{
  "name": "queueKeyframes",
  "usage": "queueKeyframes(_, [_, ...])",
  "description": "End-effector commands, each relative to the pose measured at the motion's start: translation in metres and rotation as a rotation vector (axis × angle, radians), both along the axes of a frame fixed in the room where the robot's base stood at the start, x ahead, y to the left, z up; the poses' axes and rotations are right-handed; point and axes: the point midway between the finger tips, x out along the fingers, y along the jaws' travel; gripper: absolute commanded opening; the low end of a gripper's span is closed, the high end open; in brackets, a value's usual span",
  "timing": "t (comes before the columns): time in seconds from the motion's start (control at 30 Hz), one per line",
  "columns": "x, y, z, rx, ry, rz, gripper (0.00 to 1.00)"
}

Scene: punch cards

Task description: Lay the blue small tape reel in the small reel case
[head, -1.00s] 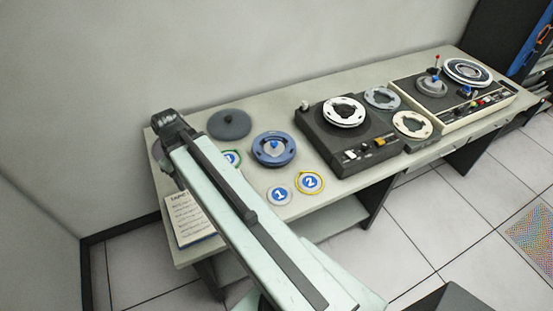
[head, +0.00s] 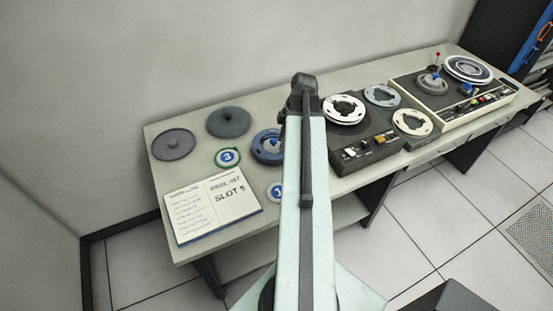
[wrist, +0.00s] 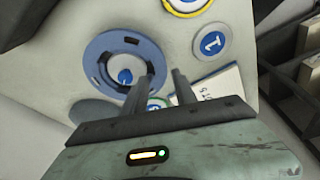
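The blue tape reel (head: 260,153) lies on the table, its right part hidden behind my arm in the head view. In the wrist view the reel (wrist: 149,52) shows as a blue ring with a blue knob near its middle, left of my fingers. My gripper (wrist: 163,72) is open, its two fingers apart with nothing held between them. In the head view my arm hides the fingers. A shallow dark round piece (head: 173,145) at the table's left end looks like the case. A dark disc with a knob (head: 228,122), perhaps its lid, lies beside it.
An open notebook (head: 212,208) lies at the front left. Round badges (head: 228,157) lie near the reel, one ringed yellow (wrist: 187,5). A dark tape deck (head: 365,152) and a cream-edged deck (head: 450,105) stand to the right. The wall is behind.

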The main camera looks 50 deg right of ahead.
Motion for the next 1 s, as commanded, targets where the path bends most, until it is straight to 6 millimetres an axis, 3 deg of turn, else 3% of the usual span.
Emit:
queueKeyframes(0.03, [0.001, 0.001, -0.011, 0.0, 0.0, 0.0, 0.33])
queueKeyframes(0.5, [0.011, 0.012, -0.072, 0.0, 0.0, -0.001, 0.33])
queueKeyframes(0.9, [0.013, 0.014, -0.077, 0.0, 0.0, -0.003, 0.33])
queueKeyframes(1.0, [0.013, 0.014, -0.077, 0.0, 0.0, -0.003, 0.08])
